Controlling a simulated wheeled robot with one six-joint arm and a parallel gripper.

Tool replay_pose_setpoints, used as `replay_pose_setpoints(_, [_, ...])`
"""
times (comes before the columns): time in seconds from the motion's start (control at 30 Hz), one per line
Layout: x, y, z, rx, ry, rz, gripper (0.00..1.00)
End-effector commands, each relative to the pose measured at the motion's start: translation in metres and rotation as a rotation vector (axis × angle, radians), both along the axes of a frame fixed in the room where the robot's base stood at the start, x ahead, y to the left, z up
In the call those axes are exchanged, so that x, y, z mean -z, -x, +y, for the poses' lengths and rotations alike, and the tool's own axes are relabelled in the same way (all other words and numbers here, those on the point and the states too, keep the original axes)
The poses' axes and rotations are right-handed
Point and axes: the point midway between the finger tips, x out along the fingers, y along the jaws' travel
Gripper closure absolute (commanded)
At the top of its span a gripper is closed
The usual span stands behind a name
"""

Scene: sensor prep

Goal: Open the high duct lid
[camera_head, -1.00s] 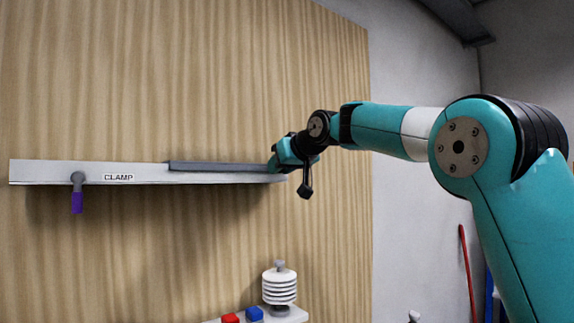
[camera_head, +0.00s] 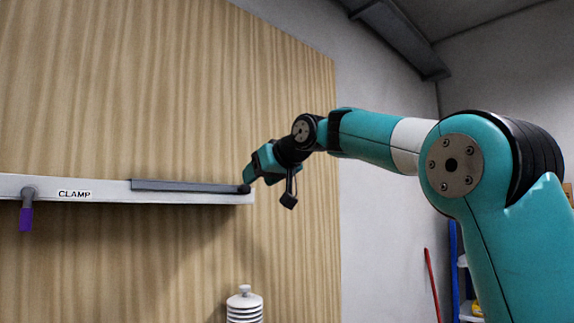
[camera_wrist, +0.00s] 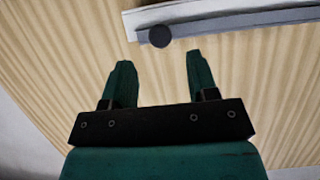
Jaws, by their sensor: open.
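The duct lid is a dark grey strip (camera_head: 180,186) on top of the right part of a long white duct (camera_head: 110,190) on the wooden panel. It lies flat along the duct, apparently shut. A dark round knob (camera_wrist: 160,36) sits at the lid's end. In the wrist view it is just beyond my fingertips and between their lines. My gripper (camera_wrist: 160,60) is open and empty, its two green fingers apart. In the head view, my gripper (camera_head: 252,172) is just above the duct's right end; whether it touches is unclear there. A clamp lever with a purple grip (camera_head: 26,218) hangs down at the left.
A CLAMP label (camera_head: 74,194) is on the duct's front. A white ribbed sensor (camera_head: 244,305) stands below the duct's right end. The wooden panel (camera_head: 290,110) ends to the right of my gripper, with a grey wall (camera_head: 380,230) beyond.

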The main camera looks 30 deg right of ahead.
Motion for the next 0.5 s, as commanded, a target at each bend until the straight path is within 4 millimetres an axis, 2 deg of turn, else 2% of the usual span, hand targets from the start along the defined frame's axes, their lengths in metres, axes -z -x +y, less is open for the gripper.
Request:
replay_pose_setpoints(0.1, [-0.009,0.030,-0.008,0.004,0.002,-0.004,0.46])
replay_pose_setpoints(0.3, [-0.030,0.072,-0.016,0.005,0.001,-0.003,0.46])
replay_pose_setpoints(0.5, [-0.042,0.098,-0.022,0.003,0.000,-0.001,0.46])
